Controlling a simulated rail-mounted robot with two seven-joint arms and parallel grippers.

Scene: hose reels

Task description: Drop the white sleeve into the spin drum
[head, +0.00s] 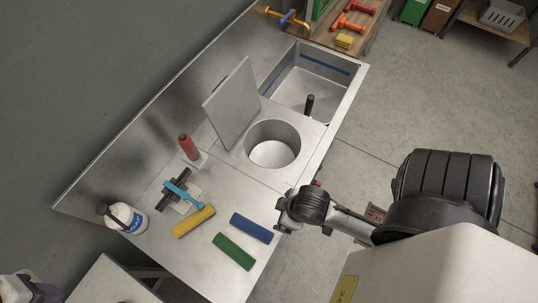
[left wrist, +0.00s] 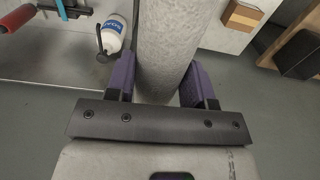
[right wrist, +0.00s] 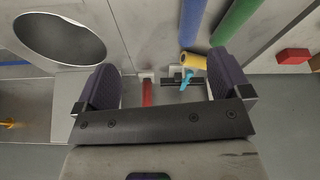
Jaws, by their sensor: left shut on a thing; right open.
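The white sleeve (left wrist: 168,45) is a pale, speckled cylinder in the left wrist view. My left gripper (left wrist: 165,80) is shut around it, with a purple finger on each side. In the head view only a bit of what seems to be this gripper shows at the bottom left corner, well away from the drum. The spin drum (head: 272,154) is a round, open metal well in the counter, with its square lid (head: 232,103) raised behind it. The drum's opening also shows in the right wrist view (right wrist: 60,38). My right gripper (head: 287,212) is open and empty above the counter's front edge.
Yellow (head: 194,220), blue (head: 251,228) and green (head: 233,251) sleeves lie on the counter. A red-handled tool (head: 189,148), a blue-handled tool (head: 183,194) and a white bottle (head: 127,219) stand nearby. A sink (head: 314,78) lies beyond the drum.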

